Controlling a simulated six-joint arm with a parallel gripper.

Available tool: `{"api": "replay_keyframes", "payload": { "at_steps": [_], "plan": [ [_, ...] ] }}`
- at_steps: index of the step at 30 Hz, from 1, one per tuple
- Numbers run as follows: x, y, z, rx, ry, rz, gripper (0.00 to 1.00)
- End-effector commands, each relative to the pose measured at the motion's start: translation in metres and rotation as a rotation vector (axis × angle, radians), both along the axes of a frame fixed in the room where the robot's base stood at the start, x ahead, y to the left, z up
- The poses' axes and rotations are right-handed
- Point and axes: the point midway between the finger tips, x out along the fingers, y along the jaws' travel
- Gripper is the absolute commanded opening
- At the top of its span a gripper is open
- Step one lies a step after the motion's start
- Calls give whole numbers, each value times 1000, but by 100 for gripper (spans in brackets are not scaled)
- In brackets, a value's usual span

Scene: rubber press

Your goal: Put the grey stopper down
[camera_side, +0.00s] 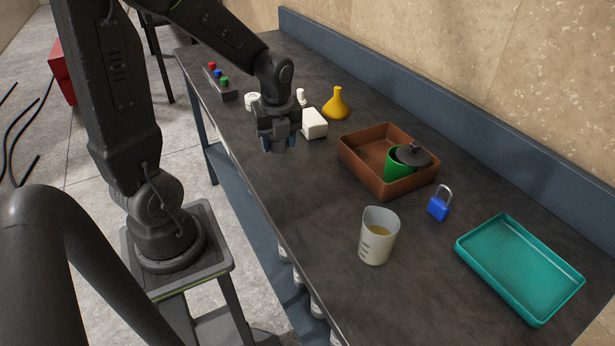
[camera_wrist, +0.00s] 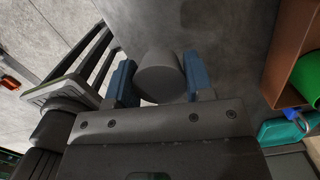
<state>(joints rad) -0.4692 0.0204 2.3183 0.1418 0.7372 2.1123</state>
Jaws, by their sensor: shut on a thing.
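My gripper (camera_side: 278,138) is low near the front edge of the bench, left of the brown tray. In the wrist view, its two blue fingers (camera_wrist: 160,80) are shut on the grey stopper (camera_wrist: 159,72), a round, smooth grey piece held between them. In the side view the fingers and wrist mostly hide the stopper. I cannot tell whether its underside touches the bench top (camera_side: 315,190).
Close behind my gripper stand a white block (camera_side: 314,124), a yellow flask (camera_side: 337,104) and a white jar (camera_side: 252,101). The brown tray (camera_side: 362,172) holds a green cup (camera_side: 398,166) with a dark lid. A beaker (camera_side: 378,240), blue padlock (camera_side: 439,206) and teal tray (camera_side: 520,268) stand right. Bench between gripper and beaker is clear.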

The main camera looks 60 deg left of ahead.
Motion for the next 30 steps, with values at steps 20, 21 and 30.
{"api": "replay_keyframes", "payload": {
  "at_steps": [20, 21, 30],
  "plan": [
    [45, -54, -71, 0, 5, 2, 25],
    [45, -54, -75, 0, 4, 2, 25],
    [45, -54, -82, 0, 0, 2, 25]
  ]
}}
